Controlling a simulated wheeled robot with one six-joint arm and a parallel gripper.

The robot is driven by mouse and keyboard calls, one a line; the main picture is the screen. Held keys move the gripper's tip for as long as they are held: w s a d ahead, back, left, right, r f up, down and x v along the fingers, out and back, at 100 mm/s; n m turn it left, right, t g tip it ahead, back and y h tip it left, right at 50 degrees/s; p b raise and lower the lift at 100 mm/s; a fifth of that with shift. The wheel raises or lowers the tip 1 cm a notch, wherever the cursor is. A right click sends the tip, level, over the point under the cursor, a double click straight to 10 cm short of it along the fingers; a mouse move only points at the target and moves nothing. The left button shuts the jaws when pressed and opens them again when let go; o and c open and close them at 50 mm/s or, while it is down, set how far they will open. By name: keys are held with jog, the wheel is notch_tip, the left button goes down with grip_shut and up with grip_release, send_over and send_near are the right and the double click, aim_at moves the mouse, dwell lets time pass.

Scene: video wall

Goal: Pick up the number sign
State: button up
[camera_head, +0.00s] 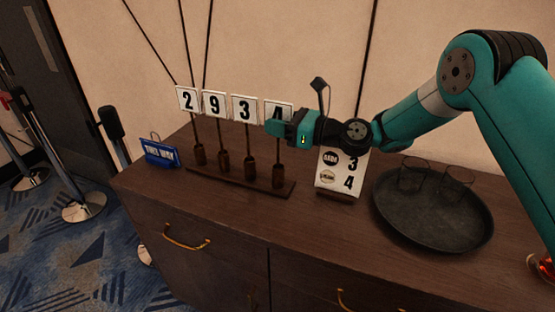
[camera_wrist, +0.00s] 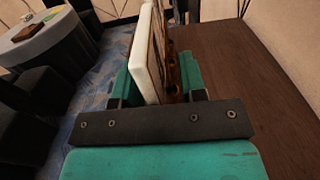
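Number signs stand in a row on a dark wooden holder (camera_head: 240,180): 2 (camera_head: 187,98), 9 (camera_head: 214,104), 3 (camera_head: 244,108) and 4 (camera_head: 279,111). My gripper (camera_head: 275,128) is at the 4 sign, covering its lower part in the head view. In the wrist view a white sign (camera_wrist: 148,50) shows nearly edge-on between the two teal fingers of my gripper (camera_wrist: 157,75). The fingers are apart, with a gap on the right side of the sign. The sign is still upright in the row.
A menu-like card (camera_head: 341,172) and a black tray (camera_head: 432,232) with two glasses are to the right on the dark cabinet (camera_head: 230,212). A small blue sign (camera_head: 160,154) stands left. A round table (camera_wrist: 38,45) shows in the wrist view.

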grip_shut()
